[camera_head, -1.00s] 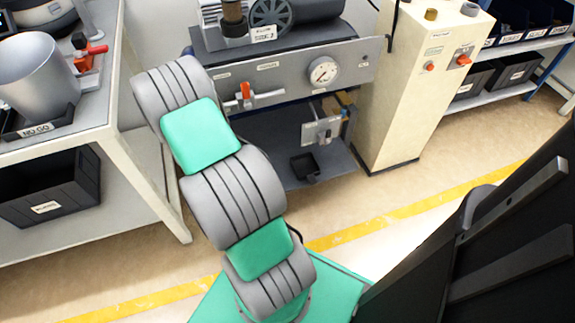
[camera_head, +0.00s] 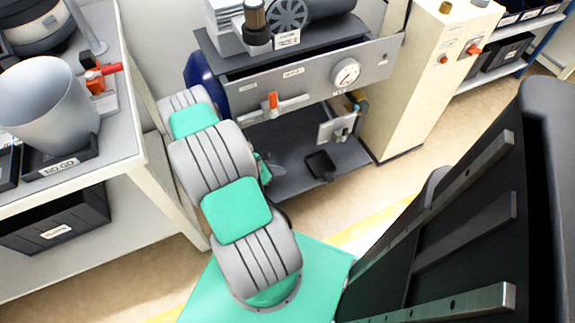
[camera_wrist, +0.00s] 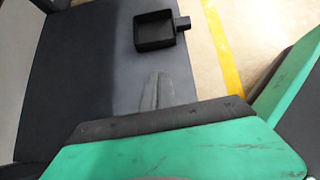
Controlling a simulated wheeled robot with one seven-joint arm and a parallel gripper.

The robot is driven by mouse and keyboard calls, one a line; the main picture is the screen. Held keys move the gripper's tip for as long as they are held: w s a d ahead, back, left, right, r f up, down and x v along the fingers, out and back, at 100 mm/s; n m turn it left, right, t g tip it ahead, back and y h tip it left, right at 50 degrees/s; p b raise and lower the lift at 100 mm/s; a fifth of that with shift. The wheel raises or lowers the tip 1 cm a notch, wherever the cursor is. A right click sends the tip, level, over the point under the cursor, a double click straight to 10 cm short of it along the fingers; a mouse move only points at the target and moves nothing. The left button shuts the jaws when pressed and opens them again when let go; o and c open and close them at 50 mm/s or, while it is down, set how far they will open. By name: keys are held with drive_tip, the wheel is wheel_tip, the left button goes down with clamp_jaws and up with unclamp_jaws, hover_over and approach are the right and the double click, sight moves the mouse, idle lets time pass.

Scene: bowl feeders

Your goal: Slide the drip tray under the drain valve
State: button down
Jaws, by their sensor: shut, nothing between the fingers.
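The drip tray (camera_head: 321,165) is a small black square pan on the dark lower shelf of the bench. In the wrist view the tray (camera_wrist: 154,37) shows a short handle stub on its right side. The drain valve (camera_head: 341,131) is by a small grey plate with brass fittings above and behind the tray. My gripper (camera_head: 277,170) is partly hidden behind my arm, low over the shelf and left of the tray. In the wrist view my gripper (camera_wrist: 156,82) is shut and empty, its grey fingertips pointing toward the tray with a gap between.
The lower shelf (camera_head: 300,140) is bare around the tray. Above it a grey front panel (camera_head: 310,84) carries an orange-handled valve (camera_head: 273,100) and a gauge (camera_head: 346,73). A cream cabinet (camera_head: 425,80) stands right; a white bench (camera_head: 140,165) stands left.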

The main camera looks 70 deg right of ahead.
sight(320, 166)
drive_tip(key=b+x, duration=0.2)
drive_tip(key=x, duration=0.7)
drive_tip(key=shift+s+a+b, duration=0.15)
drive_tip(key=shift+b, duration=0.2)
drive_tip(key=d, duration=0.1)
drive_tip(key=s+d, duration=0.2)
drive_tip(key=shift+s+d+f+b, duration=0.1)
drive_tip(key=shift+s+f+b, duration=0.05)
drive_tip(key=shift+f+b, duration=0.15)
drive_tip(key=shift+s+d+r, duration=0.1)
drive_tip(key=shift+s+d, duration=0.15)
drive_tip(key=shift+d, duration=0.1)
drive_tip(key=s+d+b, duration=0.1)
drive_tip(key=s+d, duration=0.1)
drive_tip(key=s+d+b, duration=0.2)
drive_tip(key=d, duration=0.1)
drive_tip(key=shift+s+d+f, duration=0.2)
drive_tip(key=shift+s+d+r+b, duration=0.2)
drive_tip(key=shift+s+d+b, duration=0.1)
drive_tip(key=shift+d, duration=0.1)
